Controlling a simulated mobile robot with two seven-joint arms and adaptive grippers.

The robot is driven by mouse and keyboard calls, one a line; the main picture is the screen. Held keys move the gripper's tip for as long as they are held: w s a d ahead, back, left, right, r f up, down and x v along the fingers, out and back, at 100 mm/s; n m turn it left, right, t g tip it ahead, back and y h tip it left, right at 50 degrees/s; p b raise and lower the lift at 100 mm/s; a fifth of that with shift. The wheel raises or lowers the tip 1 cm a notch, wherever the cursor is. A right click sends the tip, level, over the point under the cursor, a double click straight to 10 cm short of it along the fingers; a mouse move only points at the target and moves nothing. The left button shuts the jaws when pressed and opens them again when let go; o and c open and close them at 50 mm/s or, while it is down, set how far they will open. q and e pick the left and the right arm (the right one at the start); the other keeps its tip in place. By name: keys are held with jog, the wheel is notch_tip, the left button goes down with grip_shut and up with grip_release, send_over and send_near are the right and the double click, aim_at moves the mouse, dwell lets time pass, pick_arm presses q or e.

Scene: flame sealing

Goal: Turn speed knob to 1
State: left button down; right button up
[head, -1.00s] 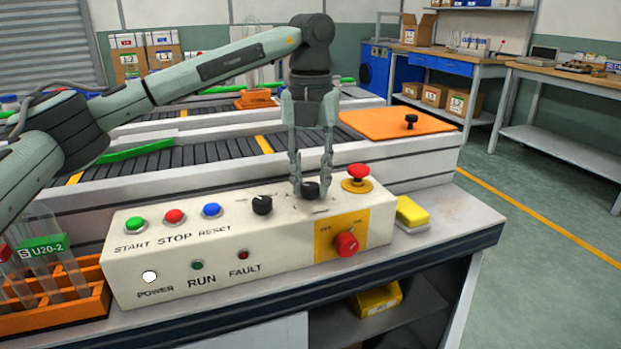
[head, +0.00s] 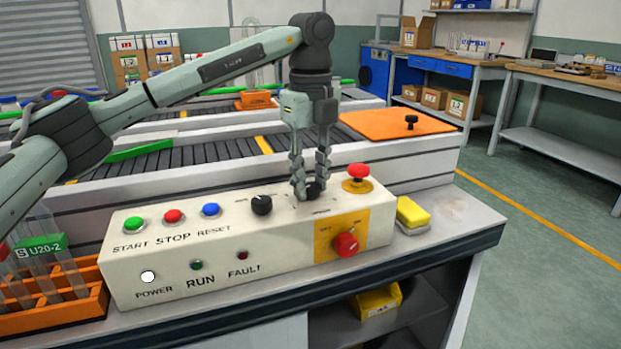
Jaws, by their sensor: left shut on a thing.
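The control box (head: 225,290) is a cream panel on the bench. Two black knobs sit on its top face. The left black knob (head: 261,205) stands free. The right black knob (head: 314,190) is between the fingertips of my left gripper (head: 308,191), which points straight down and is shut on it. The fingers partly hide this knob and the small markings around it. I cannot read which knob is the speed knob or what number it points to. My right gripper is not in view.
A red emergency button (head: 358,174) stands close right of the gripped knob. A red switch (head: 346,244) sits on the yellow front plate. Green, red and blue buttons are at left. A yellow sponge (head: 412,213) lies right of the box, and an orange tube rack (head: 60,311) stands left.

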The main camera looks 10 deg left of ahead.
aim_at(310, 185)
pick_arm(q)
jog(key=shift+w+r+n, duration=0.1)
jog(key=shift+n, duration=0.6)
jog(key=c, duration=1.2)
grip_release()
notch_tip(310, 185, up, 12)
jog(key=shift+f, duration=0.1)
